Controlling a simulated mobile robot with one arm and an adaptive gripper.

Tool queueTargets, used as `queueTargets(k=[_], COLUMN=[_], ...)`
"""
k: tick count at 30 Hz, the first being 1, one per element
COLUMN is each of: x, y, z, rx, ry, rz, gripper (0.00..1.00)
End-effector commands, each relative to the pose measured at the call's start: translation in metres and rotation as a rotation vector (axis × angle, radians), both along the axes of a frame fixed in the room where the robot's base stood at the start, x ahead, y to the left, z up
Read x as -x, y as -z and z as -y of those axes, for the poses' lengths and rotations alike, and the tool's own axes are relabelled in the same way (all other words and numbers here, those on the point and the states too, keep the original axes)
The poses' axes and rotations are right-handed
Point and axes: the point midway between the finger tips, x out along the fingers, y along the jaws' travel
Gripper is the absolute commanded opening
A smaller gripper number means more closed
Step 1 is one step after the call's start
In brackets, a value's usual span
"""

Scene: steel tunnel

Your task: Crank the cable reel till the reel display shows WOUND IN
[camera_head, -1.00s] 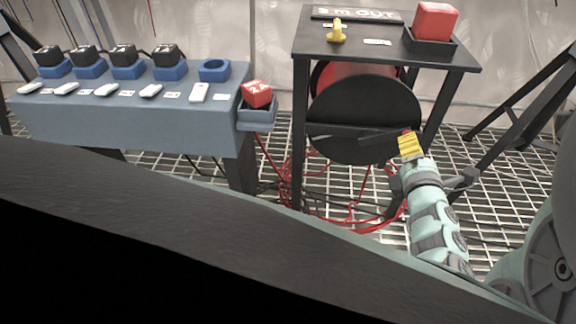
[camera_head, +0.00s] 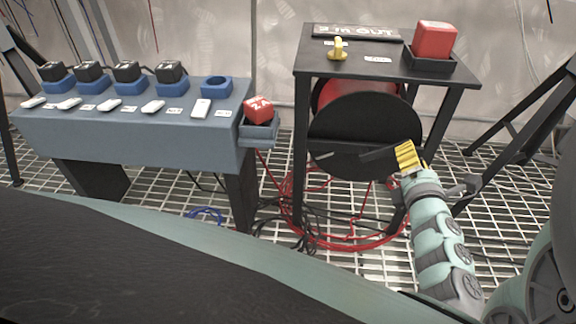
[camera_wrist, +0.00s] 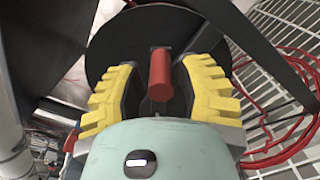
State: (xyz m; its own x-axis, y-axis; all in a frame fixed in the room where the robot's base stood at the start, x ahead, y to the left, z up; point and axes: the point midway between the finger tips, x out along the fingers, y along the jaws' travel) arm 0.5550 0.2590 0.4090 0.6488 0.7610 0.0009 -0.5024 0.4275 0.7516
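The cable reel is a black disc (camera_head: 350,135) with a red drum (camera_head: 345,92) behind it, under a dark stand. A dark crank arm (camera_head: 380,154) crosses the disc's right side. The red crank handle (camera_wrist: 160,75) points at the wrist camera. My gripper (camera_head: 407,155), with yellow fingers, is at the disc's right edge. In the wrist view my gripper (camera_wrist: 160,88) has one finger on each side of the handle, with gaps showing, so it is open around it. The reel display (camera_head: 356,32) on the stand's back edge seems to read "3 m OUT".
The stand's top (camera_head: 385,66) carries a yellow knob (camera_head: 337,48) and a red block (camera_head: 435,39) in a black tray. A grey bench (camera_head: 130,135) with switches and blue sockets stands left. Red cables (camera_head: 340,240) lie on the grating below.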

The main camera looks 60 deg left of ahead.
Motion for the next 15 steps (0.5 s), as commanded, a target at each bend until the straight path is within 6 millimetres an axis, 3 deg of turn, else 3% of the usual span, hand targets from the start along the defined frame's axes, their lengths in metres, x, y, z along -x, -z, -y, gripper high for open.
queueTargets(k=[5, 15], x=[-0.0001, 0.0035], y=[0.0003, 0.0005], z=[0.0002, 0.0053], rx=[0.001, 0.001], ry=[0.001, 0.002], rz=[0.000, -0.001], gripper=[0.52, 0.52])
